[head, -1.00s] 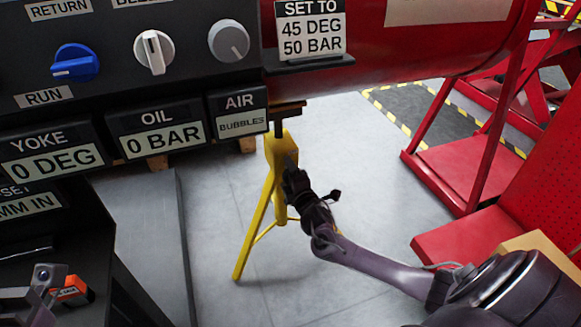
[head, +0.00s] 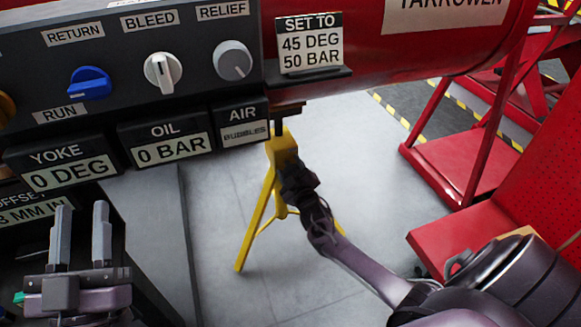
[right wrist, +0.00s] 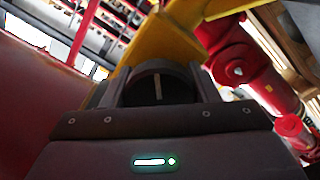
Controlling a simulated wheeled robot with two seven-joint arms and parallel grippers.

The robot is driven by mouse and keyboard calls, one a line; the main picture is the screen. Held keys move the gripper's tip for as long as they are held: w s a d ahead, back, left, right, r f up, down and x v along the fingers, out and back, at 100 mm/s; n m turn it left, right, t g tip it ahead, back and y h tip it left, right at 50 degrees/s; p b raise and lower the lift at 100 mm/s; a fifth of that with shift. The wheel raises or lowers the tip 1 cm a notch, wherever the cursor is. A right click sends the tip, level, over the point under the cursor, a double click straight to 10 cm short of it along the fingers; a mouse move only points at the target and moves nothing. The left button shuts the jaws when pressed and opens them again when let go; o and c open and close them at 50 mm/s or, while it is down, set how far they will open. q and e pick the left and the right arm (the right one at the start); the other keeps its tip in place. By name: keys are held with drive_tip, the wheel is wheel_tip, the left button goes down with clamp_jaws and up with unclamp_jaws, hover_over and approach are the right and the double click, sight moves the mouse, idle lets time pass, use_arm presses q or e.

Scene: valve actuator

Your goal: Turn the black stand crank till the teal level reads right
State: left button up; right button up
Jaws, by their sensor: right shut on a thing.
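The yellow stand (head: 255,219) stands on its legs under the red cylinder, with its post reaching up to the cylinder's underside. My right gripper (head: 290,172) is at the stand's head. In the right wrist view the black round crank part (right wrist: 157,84) sits between its two fingers, and the gripper is shut on it. A pale line marks the crank's face. The crank is hidden behind my gripper in the head view. My left gripper (head: 81,236) is open and empty at the lower left. I cannot make out a teal level for certain.
The dark panel (head: 130,60) reads YOKE 0 DEG and OIL 0 BAR. An offset readout (head: 35,215) is partly hidden and shows 3 MM IN. The SET TO sign (head: 311,45) says 45 DEG, 50 BAR. Red framework (head: 455,178) stands to the right; grey floor lies around the stand.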

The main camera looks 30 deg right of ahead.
use_arm(q)
drive_tip(key=shift+w+d+f+g+y, duration=0.15)
drive_tip(key=shift+f+g, duration=0.25)
drive_tip(key=shift+f, duration=0.4)
drive_tip(key=shift+w+d+f+g+y, duration=0.15)
drive_tip(key=shift+f+g, duration=0.25)
drive_tip(key=shift+f, duration=0.45)
drive_tip(key=shift+w+d+f+g+y, duration=0.1)
drive_tip(key=shift+w+f+g+y, duration=0.25)
drive_tip(key=shift+f, duration=0.45)
use_arm(e)
drive_tip(key=shift+f+m, duration=0.1)
drive_tip(key=shift+m, duration=1.1)
use_arm(q)
drive_tip(key=shift+s, duration=0.1)
use_arm(e)
drive_tip(key=o, duration=1)
